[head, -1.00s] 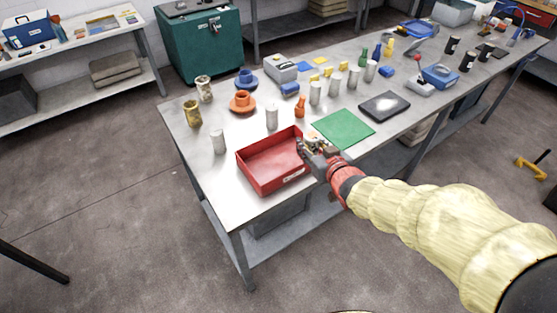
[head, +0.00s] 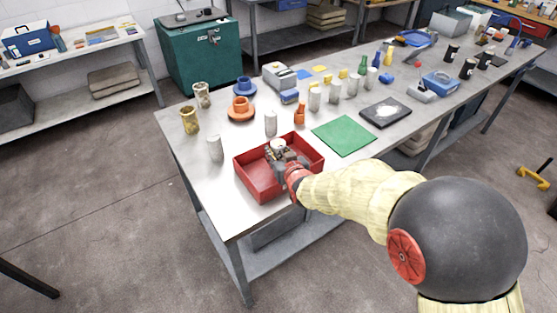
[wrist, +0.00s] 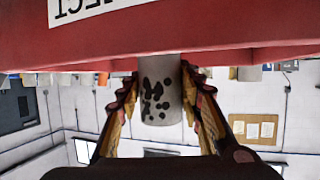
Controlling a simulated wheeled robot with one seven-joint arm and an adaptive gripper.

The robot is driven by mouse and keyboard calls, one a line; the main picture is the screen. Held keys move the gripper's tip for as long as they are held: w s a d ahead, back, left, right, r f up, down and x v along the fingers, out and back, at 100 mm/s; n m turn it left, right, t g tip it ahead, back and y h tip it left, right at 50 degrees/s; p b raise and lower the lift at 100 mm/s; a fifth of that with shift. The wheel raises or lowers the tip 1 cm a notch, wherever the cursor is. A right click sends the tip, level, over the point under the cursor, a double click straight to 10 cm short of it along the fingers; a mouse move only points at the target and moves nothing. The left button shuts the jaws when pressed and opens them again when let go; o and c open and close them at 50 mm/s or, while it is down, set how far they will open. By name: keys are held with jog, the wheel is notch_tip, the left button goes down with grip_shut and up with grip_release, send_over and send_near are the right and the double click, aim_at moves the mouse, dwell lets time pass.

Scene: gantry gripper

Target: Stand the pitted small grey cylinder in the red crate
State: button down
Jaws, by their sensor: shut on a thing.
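My gripper (head: 281,152) is over the red crate (head: 250,182) in the head view, its fingers above the inside of the crate. It is shut on the small grey cylinder (wrist: 160,88), which has dark pits on its side and stands between the two fingers in the wrist view. The cylinder's pale top (head: 278,143) shows just beyond the fingers in the head view. The labelled red crate wall (wrist: 230,30) fills the upper part of the wrist view and hides one end of the cylinder. Whether the cylinder touches the crate floor cannot be told.
Grey cylinders stand left of the crate (head: 215,148), behind it (head: 270,123) and farther back (head: 315,98). An orange piece (head: 300,113) stands behind the crate. A green mat (head: 344,135) and a dark plate (head: 386,111) lie to the right. The table's front-left corner is clear.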

jog(key=shift+d+f+b, duration=0.1)
jog(key=shift+f+b, duration=0.2)
jog(key=shift+f, duration=0.85)
jog(key=shift+f, duration=0.15)
jog(key=c, duration=1.2)
grip_release()
jog(key=shift+f, duration=0.1)
jog(key=shift+s+r, duration=0.25)
jog(key=shift+r, duration=0.1)
jog(key=shift+p+v, duration=1.4)
jog(key=shift+v, duration=4.35)
